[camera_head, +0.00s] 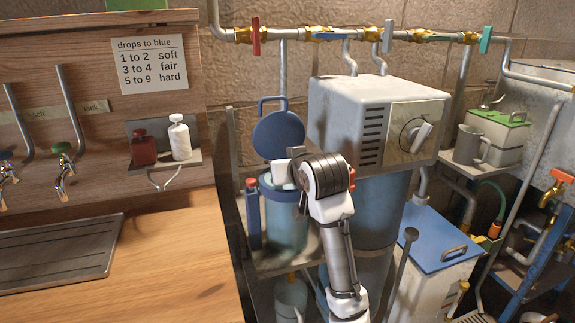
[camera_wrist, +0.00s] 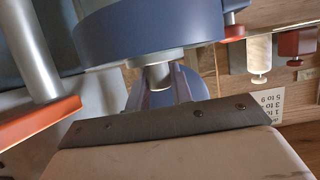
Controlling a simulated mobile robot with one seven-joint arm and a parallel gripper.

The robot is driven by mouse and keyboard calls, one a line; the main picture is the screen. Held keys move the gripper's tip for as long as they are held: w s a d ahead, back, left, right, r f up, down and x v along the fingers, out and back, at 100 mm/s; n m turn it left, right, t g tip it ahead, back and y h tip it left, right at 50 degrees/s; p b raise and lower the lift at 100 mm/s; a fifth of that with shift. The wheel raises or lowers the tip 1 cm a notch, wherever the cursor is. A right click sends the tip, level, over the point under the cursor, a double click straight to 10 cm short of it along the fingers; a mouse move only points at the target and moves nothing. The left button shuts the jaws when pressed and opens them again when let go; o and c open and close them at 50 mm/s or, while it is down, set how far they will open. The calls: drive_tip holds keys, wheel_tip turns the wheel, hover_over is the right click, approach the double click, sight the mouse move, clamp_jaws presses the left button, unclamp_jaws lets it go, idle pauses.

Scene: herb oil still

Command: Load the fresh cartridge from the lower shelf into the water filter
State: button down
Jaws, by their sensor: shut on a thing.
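The water filter (camera_head: 288,230) is a clear bluish cylinder with a blue collar, standing on a shelf. Its round blue lid (camera_head: 278,136) is swung up behind the mouth. My gripper (camera_head: 290,172) is over the mouth and shut on the pale top of the cartridge (camera_head: 281,175). In the wrist view, which is upside down, the fingers (camera_wrist: 158,88) hold a short pale neck (camera_wrist: 157,75) by the filter's wide blue collar (camera_wrist: 150,35). Most of the cartridge is hidden; I cannot tell how deep it sits.
A blue post with a red top (camera_head: 252,215) stands left of the filter. A large grey unit with a dial (camera_head: 375,120) is close on the right. A wooden counter (camera_head: 150,265) is at left. Pipes (camera_head: 350,34) run above.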

drive_tip(key=c, duration=1.1)
unclamp_jaws()
drive_tip(key=shift+c, duration=0.2)
drive_tip(key=b+v, duration=0.1)
drive_tip(key=v, duration=1.3)
drive_tip(key=shift+w, duration=0.1)
